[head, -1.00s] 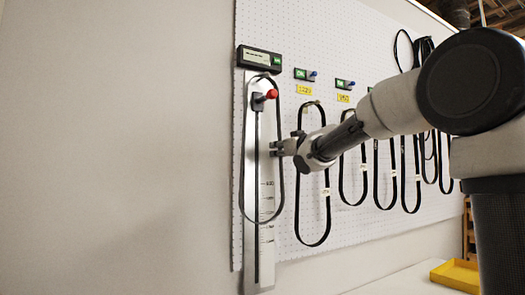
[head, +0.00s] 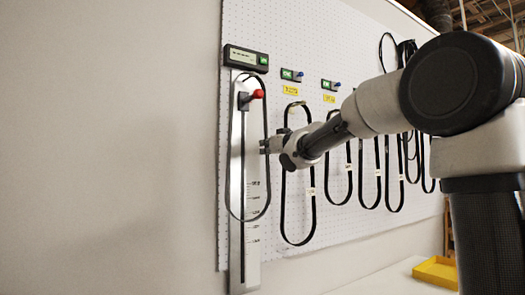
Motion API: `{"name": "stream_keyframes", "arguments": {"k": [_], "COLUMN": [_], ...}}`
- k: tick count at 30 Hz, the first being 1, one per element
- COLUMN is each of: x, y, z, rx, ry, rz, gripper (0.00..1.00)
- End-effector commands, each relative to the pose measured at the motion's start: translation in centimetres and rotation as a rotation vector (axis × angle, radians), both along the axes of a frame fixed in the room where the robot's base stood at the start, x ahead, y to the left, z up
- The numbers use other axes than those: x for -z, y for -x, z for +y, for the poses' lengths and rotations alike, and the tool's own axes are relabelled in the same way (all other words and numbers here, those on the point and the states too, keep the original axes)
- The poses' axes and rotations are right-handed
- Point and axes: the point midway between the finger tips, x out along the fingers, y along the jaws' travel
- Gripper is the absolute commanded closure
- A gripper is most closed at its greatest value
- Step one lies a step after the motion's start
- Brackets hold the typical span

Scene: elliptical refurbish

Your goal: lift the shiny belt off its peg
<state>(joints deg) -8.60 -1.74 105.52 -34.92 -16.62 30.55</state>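A long, thin, dark belt loop (head: 230,180) hangs at the left end of the board. It surrounds the red-tipped peg (head: 257,95) on an upright measuring scale (head: 251,245). A second dark belt (head: 282,205) hangs just to its right, partly behind my gripper. I cannot tell for certain which belt is the shiny one. My gripper (head: 265,146) points left, its tip overlapping the first belt's right strand, below the red-tipped peg. The fingers are too small to show whether they are open or touch the belt.
The white pegboard (head: 300,25) carries several more belts to the right, some behind my arm. Blue-tipped pegs and green labels sit along its top. A small display box (head: 245,57) is above the scale. A yellow tray (head: 436,271) stands at lower right. Bare wall fills the left.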

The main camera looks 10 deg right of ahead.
Motion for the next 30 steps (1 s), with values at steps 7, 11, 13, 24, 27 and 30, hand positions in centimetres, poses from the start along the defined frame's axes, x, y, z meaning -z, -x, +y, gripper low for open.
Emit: {"name": "stream_keyframes", "arguments": {"k": [7, 11, 13, 24, 27, 30], "x": [-3.7, -5.4, -6.3, -6.5, -6.4, -6.3], "y": [0.0, 0.0, 0.0, 8.9, 11.8, 14.3], "z": [-0.1, -0.1, -0.1, -3.0, -4.0, -4.8], "rx": [0.001, 0.001, 0.002, 0.004, 0.005, 0.006], "ry": [0.001, 0.002, 0.0, 0.001, 0.002, 0.001], "rz": [-0.004, -0.003, -0.002, -0.004, -0.004, -0.003], "gripper": [1.0, 1.0, 1.0, 1.0, 1.0, 1.0]}}
